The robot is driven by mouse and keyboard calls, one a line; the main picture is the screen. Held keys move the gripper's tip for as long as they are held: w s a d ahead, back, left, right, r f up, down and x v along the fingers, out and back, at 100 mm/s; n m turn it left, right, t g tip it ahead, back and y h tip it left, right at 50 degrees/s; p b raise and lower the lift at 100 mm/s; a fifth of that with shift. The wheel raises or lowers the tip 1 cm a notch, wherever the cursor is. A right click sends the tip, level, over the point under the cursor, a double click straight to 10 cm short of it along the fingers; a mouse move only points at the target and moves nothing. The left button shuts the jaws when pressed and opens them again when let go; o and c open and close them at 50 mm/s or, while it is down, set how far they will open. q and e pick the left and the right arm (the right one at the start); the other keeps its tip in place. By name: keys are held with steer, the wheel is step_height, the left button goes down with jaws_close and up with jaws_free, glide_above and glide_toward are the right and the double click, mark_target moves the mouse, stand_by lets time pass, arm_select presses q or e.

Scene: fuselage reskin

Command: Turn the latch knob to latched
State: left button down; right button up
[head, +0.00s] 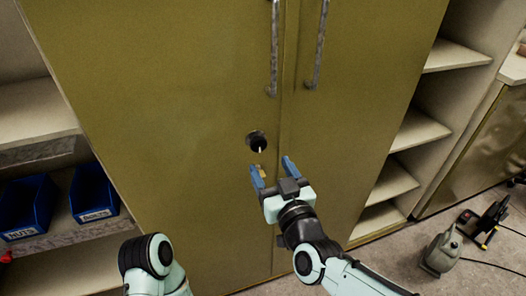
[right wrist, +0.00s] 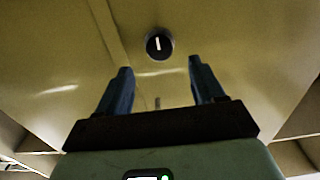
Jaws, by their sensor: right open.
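The latch knob (head: 257,141) is a dark round knob with a pale pointer line, on the olive cabinet door left of the door seam. In the right wrist view the knob (right wrist: 159,44) lies ahead of the fingertips, its pale line close to upright. My right gripper (head: 270,164) is open, with blue fingers just below the knob in the head view and nothing held. In the right wrist view the gripper (right wrist: 160,67) has its fingers spread to either side, apart from the knob. My left gripper is out of view; only part of that arm shows.
Two metal handles (head: 273,60) (head: 318,55) rise above. Blue bins (head: 28,207) (head: 93,192) stand on left shelves. Open shelves (head: 418,130) and floor equipment (head: 441,250) are at right.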

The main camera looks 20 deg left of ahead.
mark_target(260, 147)
steer(key=x, duration=0.7)
steer(key=shift+d, duration=0.1)
steer(key=c, duration=1)
